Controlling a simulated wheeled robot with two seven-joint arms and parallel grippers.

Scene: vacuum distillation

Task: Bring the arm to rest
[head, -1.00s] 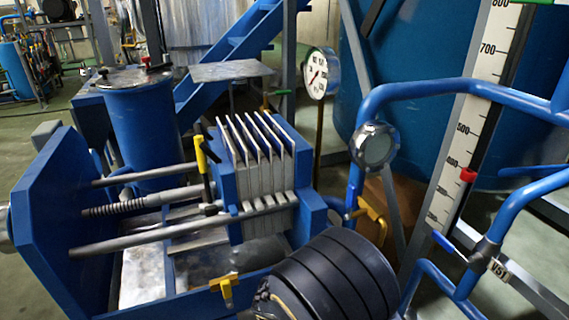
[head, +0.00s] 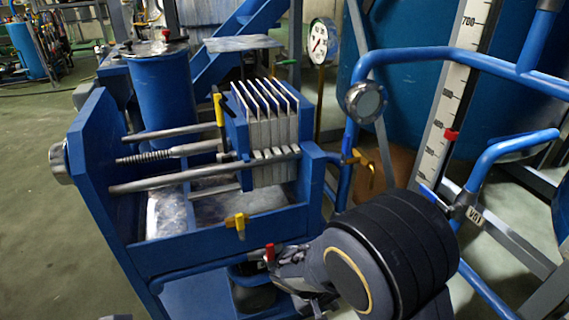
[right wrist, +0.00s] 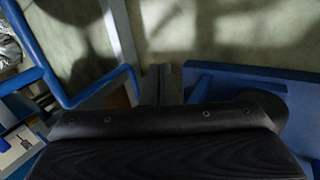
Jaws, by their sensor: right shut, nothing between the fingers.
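My right arm comes in at the bottom of the head view, its thick black wrist in front of the blue frame. My right gripper (head: 303,286) is a small dark shape to the left of that wrist, partly hidden by it. In the right wrist view the fingers (right wrist: 163,84) lie side by side, shut and empty, above a pale floor with shadows. No object is held. My left gripper is not in view.
A blue plate press (head: 270,125) with yellow handles stands left of the wrist. A red-handled valve (head: 270,252) is close to the gripper. Blue pipes (head: 440,62), a round gauge (head: 319,42) and a level scale (head: 447,100) stand behind. Open floor (head: 40,220) lies left.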

